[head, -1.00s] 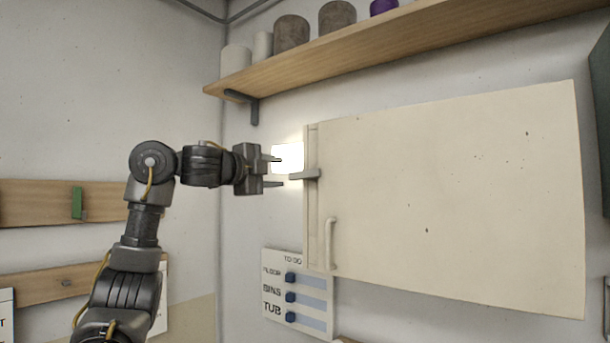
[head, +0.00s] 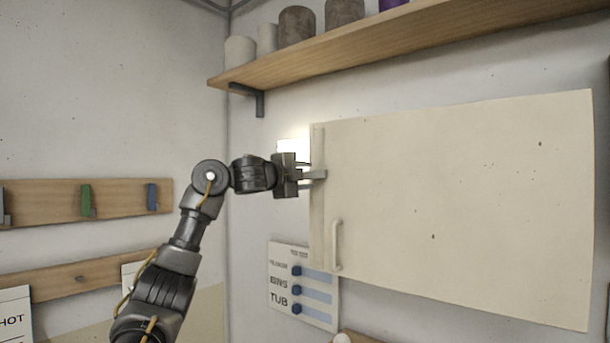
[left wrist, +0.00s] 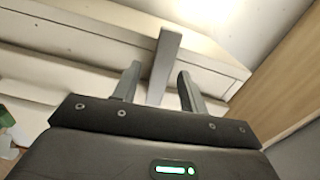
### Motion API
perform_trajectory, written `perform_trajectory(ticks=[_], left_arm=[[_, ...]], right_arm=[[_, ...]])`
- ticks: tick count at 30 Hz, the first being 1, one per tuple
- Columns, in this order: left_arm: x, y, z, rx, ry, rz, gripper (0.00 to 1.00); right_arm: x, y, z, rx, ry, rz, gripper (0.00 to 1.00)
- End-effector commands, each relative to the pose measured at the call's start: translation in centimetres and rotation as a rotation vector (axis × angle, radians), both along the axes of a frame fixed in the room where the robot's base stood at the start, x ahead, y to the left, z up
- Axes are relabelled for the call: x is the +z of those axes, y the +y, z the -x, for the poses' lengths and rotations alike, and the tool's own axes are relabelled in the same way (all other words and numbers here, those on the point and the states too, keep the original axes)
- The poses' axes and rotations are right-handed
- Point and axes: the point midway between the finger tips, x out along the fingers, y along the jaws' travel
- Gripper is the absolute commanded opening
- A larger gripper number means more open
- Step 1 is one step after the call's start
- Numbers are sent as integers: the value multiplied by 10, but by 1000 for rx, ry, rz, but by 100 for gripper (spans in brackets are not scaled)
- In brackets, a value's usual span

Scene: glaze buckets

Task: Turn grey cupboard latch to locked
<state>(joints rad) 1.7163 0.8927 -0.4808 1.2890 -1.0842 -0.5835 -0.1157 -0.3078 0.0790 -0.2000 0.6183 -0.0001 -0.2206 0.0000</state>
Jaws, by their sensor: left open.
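The grey latch (head: 317,174) is a bar at the left edge of the pale cupboard door (head: 455,205). It lies level and reaches across the door's edge strip. In the left wrist view the latch (left wrist: 166,58) stands between the two fingers, with gaps on both sides. My left gripper (head: 305,175) is open, with its fingers around the latch's left end; it also shows in the left wrist view (left wrist: 158,88). The latch's near end is partly hidden by the fingers in the head view. My right gripper is not in view.
A wooden shelf (head: 420,40) with several jars runs above the cupboard. A white handle (head: 336,245) is on the door below the latch. A board with blue pieces (head: 303,285) hangs lower left. A bright patch (head: 293,145) glows behind my gripper.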

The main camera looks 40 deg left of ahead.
Motion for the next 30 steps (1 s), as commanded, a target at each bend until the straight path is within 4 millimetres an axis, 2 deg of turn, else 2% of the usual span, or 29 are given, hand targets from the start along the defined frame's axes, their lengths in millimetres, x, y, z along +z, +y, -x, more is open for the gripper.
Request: perform_trajectory(ticks=[1,11,19,26,27,30], left_arm=[[0,0,0,0,0,0,43],[0,0,0,-1,0,0,0],[0,0,0,-1,3,-102,0],[0,0,0,-1,3,-108,0],[0,0,0,-1,3,-108,26],[0,0,0,-1,3,-108,39]], right_arm=[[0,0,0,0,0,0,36],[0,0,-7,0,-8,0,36],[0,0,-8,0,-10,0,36],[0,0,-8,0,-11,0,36],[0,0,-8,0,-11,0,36],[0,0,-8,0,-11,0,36]])
